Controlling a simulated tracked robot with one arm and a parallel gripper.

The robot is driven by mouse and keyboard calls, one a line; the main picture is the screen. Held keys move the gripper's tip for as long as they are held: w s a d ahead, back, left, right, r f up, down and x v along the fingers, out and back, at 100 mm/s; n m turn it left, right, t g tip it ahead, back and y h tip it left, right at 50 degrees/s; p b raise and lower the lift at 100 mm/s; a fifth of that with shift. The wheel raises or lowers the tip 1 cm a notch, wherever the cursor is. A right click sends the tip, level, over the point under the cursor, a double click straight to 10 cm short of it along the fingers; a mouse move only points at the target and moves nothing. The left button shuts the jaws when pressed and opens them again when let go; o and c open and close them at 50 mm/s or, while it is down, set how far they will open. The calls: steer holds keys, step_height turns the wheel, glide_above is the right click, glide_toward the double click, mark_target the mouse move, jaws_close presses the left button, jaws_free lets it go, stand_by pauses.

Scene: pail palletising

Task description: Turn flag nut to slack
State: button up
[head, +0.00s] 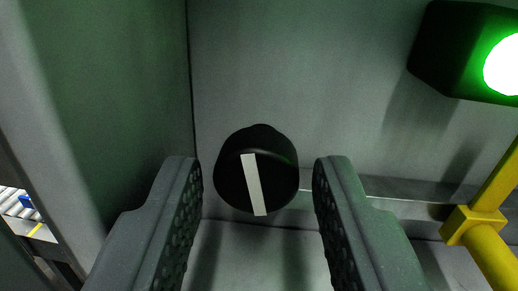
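A round black knob (232,187) with a pale stripe (254,185) on its face stands out from a grey panel, just left of the middle of the head view. It is the only thing in view that looks like the flag nut. The stripe is near upright, its top leaning slightly left. My gripper (258,190) is open, with one textured finger on each side of the knob. Gaps show between both fingers and the knob, so neither appears to touch it. How far the fingertips are from the panel is hard to tell.
A black housing with a lit green lamp (505,66) is at the upper right. A yellow pipe with a collar (472,222) is at the lower right. A grey wall (110,90) stands close on the left. A ledge (400,190) runs behind the right finger.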

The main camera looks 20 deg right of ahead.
steer(key=shift+w+d+f, duration=0.1)
steer(key=shift+w, duration=0.15)
